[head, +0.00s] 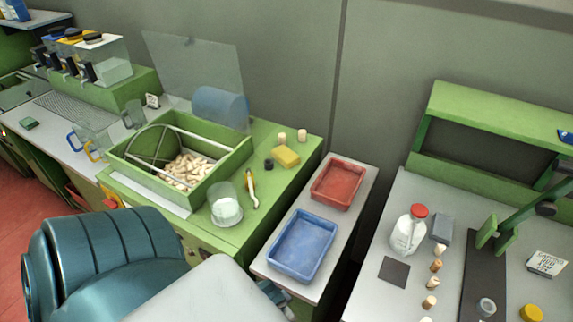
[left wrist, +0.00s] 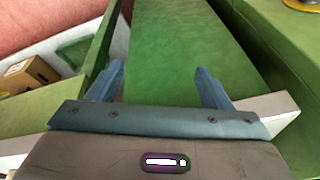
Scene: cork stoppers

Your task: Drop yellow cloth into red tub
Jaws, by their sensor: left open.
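The yellow cloth (head: 286,156), a small folded block shape, lies on the green worktop near its back right edge in the head view. The red tub (head: 338,186) stands on a narrow pale stand to the right of it and looks empty. In the left wrist view my left gripper (left wrist: 158,86) is open, with nothing between its fingers, over a green surface. In the head view my arm covers the bottom left, and its fingers cannot be made out clearly. Neither cloth nor tub shows in the left wrist view. My right gripper is not in view.
A blue tub (head: 302,246) stands in front of the red one. Left of the cloth are a green bin of corks (head: 186,170), a glass beaker (head: 226,208) and a yellow-handled tool (head: 251,190). Two corks (head: 302,135) and a dark stopper (head: 268,164) stand near the cloth.

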